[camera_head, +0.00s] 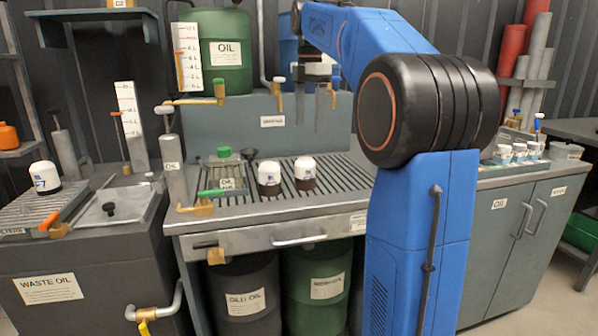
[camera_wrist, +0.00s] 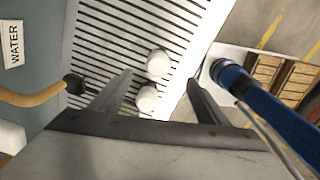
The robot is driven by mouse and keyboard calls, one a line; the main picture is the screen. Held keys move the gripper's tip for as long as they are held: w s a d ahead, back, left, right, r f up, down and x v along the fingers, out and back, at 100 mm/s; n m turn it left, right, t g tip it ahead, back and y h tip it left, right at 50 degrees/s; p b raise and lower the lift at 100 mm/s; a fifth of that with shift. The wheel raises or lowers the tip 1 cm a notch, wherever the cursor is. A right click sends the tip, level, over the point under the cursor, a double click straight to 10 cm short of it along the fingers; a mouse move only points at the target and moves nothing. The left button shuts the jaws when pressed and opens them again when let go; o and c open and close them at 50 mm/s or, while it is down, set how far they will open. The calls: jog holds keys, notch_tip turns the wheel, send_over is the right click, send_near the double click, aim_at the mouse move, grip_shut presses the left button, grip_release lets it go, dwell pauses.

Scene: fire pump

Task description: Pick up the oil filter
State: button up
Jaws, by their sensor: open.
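Two small white-capped cylinders with dark lower parts, likely filters, stand upright side by side on the slatted bench top: a left one (camera_head: 269,178) and a right one (camera_head: 305,174). I cannot read their labels. A similar white-capped item (camera_head: 45,177) sits on the waste oil unit at the far left. My gripper (camera_head: 317,118) is open and empty, pointing down above and behind the pair. In the wrist view, two white round tops (camera_wrist: 158,64) (camera_wrist: 147,98) show between and below the spread fingers (camera_wrist: 160,78).
The slatted bench top (camera_head: 335,180) has free room right of the pair. A green-handled valve (camera_head: 205,201) and a small tray (camera_head: 226,177) stand to the left. A green oil drum (camera_head: 225,52) is on the shelf behind. Several white-capped containers (camera_head: 519,152) stand on the right cabinet.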

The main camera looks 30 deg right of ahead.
aim_at(309, 159)
notch_tip(309, 159, down, 11)
jog(key=shift+f, duration=0.1)
jog(key=shift+w+a+f, duration=0.1)
jog(key=shift+a+f, duration=0.05)
jog(key=shift+f, duration=0.75)
jog(key=shift+w+a+f, duration=0.1)
jog(key=shift+a+f, duration=0.05)
jog(key=shift+f, duration=0.7)
jog(key=shift+a+f, duration=0.15)
jog(key=shift+f, duration=0.75)
jog(key=c, duration=1.4)
